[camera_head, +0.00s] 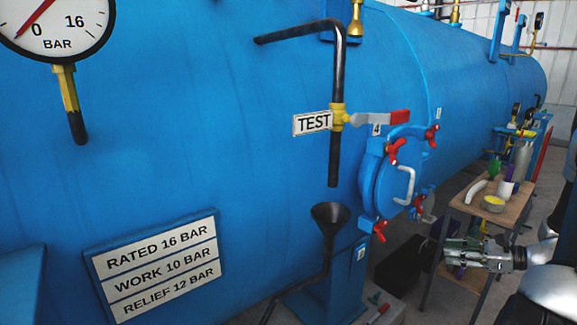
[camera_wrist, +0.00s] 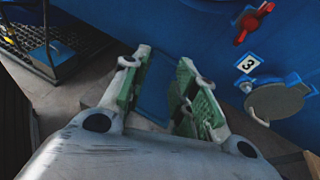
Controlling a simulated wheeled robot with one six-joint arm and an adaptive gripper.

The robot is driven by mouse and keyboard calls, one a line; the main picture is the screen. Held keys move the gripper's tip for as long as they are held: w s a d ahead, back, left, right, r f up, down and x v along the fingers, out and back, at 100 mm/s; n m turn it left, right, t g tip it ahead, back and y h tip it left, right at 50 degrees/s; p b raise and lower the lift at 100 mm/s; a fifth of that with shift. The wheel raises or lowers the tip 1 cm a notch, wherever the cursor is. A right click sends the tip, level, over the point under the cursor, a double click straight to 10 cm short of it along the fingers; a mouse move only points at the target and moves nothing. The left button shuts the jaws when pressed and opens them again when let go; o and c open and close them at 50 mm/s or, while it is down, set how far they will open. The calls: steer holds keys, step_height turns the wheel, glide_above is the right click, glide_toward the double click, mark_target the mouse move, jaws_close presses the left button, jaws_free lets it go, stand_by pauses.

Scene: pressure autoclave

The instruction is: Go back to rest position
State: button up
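My gripper (camera_head: 452,252) is at the lower right of the head view, in front of the small wooden table and pointing left. In the wrist view, its two green-padded fingers (camera_wrist: 165,78) stand apart with nothing held between them. A blue surface shows behind the gap. The blue autoclave (camera_head: 230,100) fills most of the head view. Its round hatch (camera_head: 382,188) has red wing nuts and a pale handle, and looks closed. The yellow valve with a red-tipped lever (camera_head: 380,118) sits on the pipe by the TEST label.
A black funnel (camera_head: 330,213) stands below the test pipe. A pressure gauge (camera_head: 57,20) is at top left. Label 3 (camera_wrist: 249,64) shows in the wrist view.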

steer(key=s+a+r+n+g+h, duration=0.3)
steer(key=s+r+n+g, duration=0.2)
steer(key=s+n, duration=0.25)
steer(key=s+a+r+n+g+h, duration=0.2)
steer(key=s+a+r+n+g, duration=0.25)
steer(key=s, duration=0.45)
steer(key=s+a+r+n+t+h, duration=0.2)
steer(key=s+r+n+h, duration=0.1)
steer(key=r+n, duration=0.3)
steer(key=s+a+r+n+t+h, duration=0.3)
steer(key=r+n, duration=0.3)
steer(key=r, duration=0.4)
steer(key=shift+s+a+r+h, duration=0.2)
steer(key=shift+a+r+h, duration=0.05)
steer(key=shift+a+h, duration=0.05)
